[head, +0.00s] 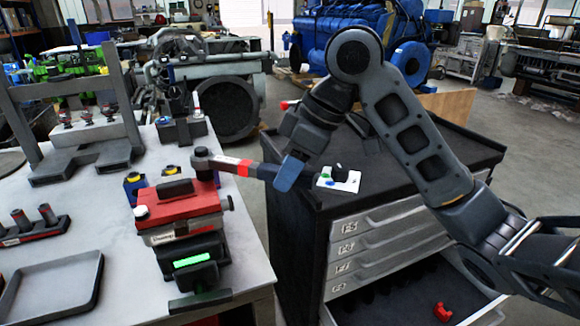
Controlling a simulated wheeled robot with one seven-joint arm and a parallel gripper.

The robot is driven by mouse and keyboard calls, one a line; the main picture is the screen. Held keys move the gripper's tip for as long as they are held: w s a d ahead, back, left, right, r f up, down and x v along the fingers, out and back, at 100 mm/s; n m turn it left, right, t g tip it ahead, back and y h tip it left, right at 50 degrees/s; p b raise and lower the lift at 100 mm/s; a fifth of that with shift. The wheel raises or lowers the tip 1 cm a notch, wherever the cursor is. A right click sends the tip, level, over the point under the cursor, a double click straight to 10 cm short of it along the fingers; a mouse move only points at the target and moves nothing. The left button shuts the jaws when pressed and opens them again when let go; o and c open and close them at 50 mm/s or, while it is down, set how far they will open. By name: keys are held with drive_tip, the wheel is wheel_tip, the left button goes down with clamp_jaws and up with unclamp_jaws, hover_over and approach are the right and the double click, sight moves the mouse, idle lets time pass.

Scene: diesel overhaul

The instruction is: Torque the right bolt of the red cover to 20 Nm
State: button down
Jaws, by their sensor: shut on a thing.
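The red cover (178,208) sits on top of a block-shaped unit on the left workbench, with a dark handle on its top. A torque wrench (230,164) with a dark handle and a red band lies about level, its head and socket above the right part of the cover. My gripper (286,174) is shut on the wrench's handle end, right of the cover. The right bolt is not clearly seen; the wrench head seems to hide it. I cannot tell whether the socket is seated. A pale round fitting (141,212) shows at the cover's left end.
A green-lit display (192,260) faces front below the cover. A grey tray (50,288) and a socket rack (35,228) are at the bench's left. The drawer cabinet (345,222) stands right, its bottom drawer open with a red part (442,312) inside. A white card (340,181) lies on top.

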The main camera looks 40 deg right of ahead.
drive_tip(key=shift+a, duration=0.25)
drive_tip(key=shift+s+a+m, duration=0.25)
drive_tip(key=shift+a+m, duration=0.05)
idle(0.4)
drive_tip(key=shift+s+a+m+p, duration=0.2)
drive_tip(key=shift+a+m+p, duration=0.1)
drive_tip(key=shift+a+p, duration=0.15)
drive_tip(key=shift+r, duration=0.25)
drive_tip(key=shift+d+r+h+p, duration=0.1)
drive_tip(key=shift+r+h+p, duration=0.35)
drive_tip(key=shift+r, duration=1.15)
